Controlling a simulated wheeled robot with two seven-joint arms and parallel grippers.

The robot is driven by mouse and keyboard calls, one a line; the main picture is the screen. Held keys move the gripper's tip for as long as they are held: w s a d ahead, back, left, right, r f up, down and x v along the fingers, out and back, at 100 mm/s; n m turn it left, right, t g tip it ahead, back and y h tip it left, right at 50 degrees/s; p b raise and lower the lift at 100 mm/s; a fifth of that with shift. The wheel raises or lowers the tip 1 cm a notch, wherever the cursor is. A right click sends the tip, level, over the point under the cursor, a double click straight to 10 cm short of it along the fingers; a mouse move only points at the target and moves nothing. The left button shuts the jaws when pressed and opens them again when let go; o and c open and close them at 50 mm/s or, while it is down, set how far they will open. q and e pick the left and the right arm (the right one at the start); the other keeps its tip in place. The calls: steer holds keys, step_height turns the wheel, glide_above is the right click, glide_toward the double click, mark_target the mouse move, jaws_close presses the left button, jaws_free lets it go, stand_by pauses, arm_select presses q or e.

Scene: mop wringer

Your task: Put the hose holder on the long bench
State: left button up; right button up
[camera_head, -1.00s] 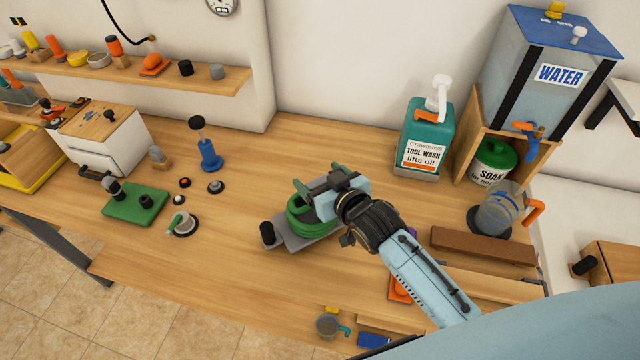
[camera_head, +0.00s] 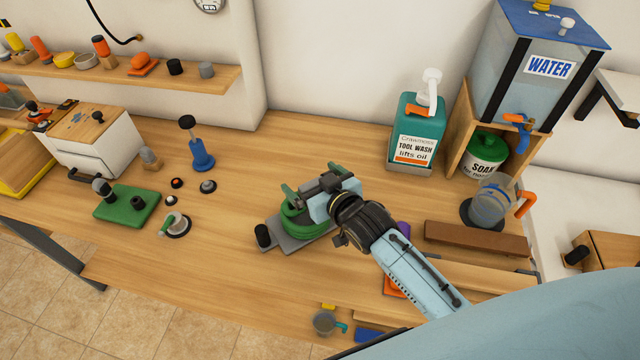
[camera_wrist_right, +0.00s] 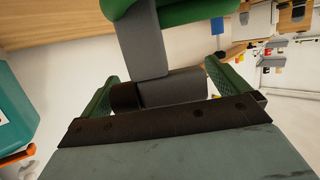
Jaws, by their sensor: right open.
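The hose holder is a green coil (camera_head: 292,223) on a grey plate with a black knob (camera_head: 262,236) at its left end. It is over the middle of the long bench (camera_head: 200,285) and looks set down on it. My right gripper (camera_head: 312,182) is at its far right side, open, with green finger pads. In the wrist view the open right gripper (camera_wrist_right: 162,90) has a grey bar with a black end (camera_wrist_right: 175,88) between its fingers, and the green coil (camera_wrist_right: 180,10) is above. Contact with the fingers cannot be told. The left gripper is not in view.
A green tool wash bottle (camera_head: 418,130) stands behind on the right, beside a water tank (camera_head: 540,70) on a wooden stand. A brown block (camera_head: 477,239) lies right of my arm. A green block (camera_head: 127,205) and a blue plunger (camera_head: 201,155) stand left. The bench's front left is clear.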

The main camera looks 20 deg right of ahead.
steer(key=shift+s+r, duration=0.1)
steer(key=shift+s, duration=0.25)
steer(key=v, duration=1.1)
steer(key=shift+r, duration=0.15)
steer(key=shift+s+d, duration=0.1)
steer(key=shift+s, duration=0.05)
